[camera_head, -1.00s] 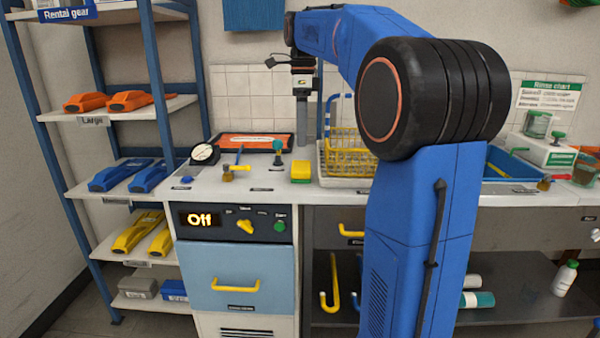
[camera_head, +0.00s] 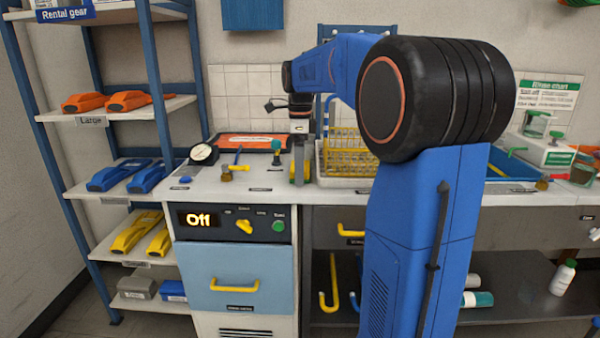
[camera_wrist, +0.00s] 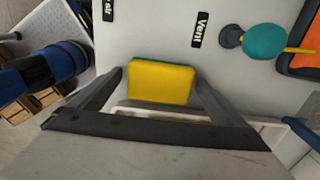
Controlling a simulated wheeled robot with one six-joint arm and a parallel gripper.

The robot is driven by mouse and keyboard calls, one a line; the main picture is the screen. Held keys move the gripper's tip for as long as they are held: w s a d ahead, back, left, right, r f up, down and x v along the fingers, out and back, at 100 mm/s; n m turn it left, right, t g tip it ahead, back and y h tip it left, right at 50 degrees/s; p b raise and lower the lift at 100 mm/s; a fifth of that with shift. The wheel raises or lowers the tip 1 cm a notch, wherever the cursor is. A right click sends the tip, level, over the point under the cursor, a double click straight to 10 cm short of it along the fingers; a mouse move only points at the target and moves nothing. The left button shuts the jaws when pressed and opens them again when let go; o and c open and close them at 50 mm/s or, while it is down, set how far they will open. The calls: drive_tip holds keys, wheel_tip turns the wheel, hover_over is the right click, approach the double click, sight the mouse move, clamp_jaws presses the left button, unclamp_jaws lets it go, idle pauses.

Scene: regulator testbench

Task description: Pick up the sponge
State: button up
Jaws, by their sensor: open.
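The sponge (camera_wrist: 160,82) is yellow with a green layer along its edge. In the wrist view it lies on the pale countertop between the two fingers of my gripper (camera_wrist: 162,88). The fingers stand apart on either side of it, and I see a gap on each side. In the head view my gripper (camera_head: 300,165) points down over the counter. It covers most of the sponge (camera_head: 293,172), of which a thin yellow strip shows beside the fingers.
A yellow wire dish rack (camera_head: 348,152) stands close to the right of my gripper. A teal-topped fitting (camera_head: 276,150) and a brass fitting (camera_head: 228,173) stand to the left. A round gauge (camera_head: 203,154) sits farther left.

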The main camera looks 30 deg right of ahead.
drive_tip(key=shift+f, duration=0.1)
drive_tip(key=c, duration=1.2)
wheel_tip(320, 180, up, 10)
